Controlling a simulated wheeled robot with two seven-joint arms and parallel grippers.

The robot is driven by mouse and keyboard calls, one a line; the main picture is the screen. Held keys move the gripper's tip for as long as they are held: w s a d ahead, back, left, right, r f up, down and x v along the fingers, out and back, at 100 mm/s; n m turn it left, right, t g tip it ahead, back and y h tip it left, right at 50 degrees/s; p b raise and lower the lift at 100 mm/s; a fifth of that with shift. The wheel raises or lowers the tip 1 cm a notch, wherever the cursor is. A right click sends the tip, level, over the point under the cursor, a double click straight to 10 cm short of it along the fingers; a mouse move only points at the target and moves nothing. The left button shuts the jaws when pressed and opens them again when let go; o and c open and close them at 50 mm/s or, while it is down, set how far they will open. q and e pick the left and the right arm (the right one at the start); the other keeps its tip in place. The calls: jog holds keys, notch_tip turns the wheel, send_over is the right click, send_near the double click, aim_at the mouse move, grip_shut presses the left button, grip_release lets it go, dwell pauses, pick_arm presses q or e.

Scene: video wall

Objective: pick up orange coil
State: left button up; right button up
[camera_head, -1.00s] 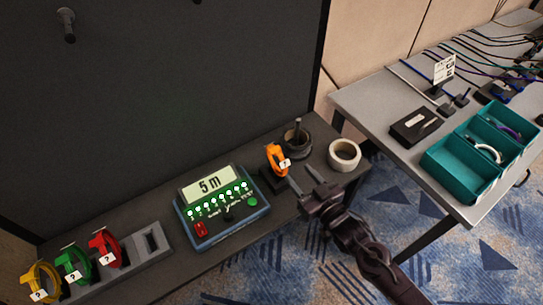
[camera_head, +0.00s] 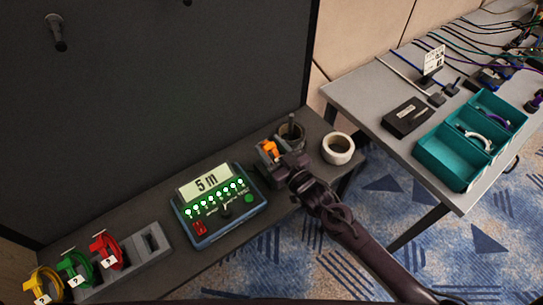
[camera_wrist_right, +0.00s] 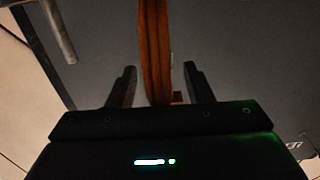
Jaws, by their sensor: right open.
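The orange coil (camera_head: 269,150) stands upright in a dark holder on the dark bench, right of the cable tester. My right gripper (camera_head: 276,158) is at the coil and partly hides it in the head view. In the right wrist view the coil (camera_wrist_right: 155,55) runs upright between the two open fingers of the right gripper (camera_wrist_right: 156,85), with a gap visible on each side. My left gripper is not in view.
The tester (camera_head: 218,203) reads "5 m". Red (camera_head: 106,250), green (camera_head: 76,268) and yellow (camera_head: 42,284) coils stand in a grey rack at left. A white tape roll (camera_head: 338,148) and a dark cup with a post (camera_head: 291,133) stand close by. A grey table holds teal bins (camera_head: 447,164).

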grip_shut()
jog(key=shift+r, duration=0.1)
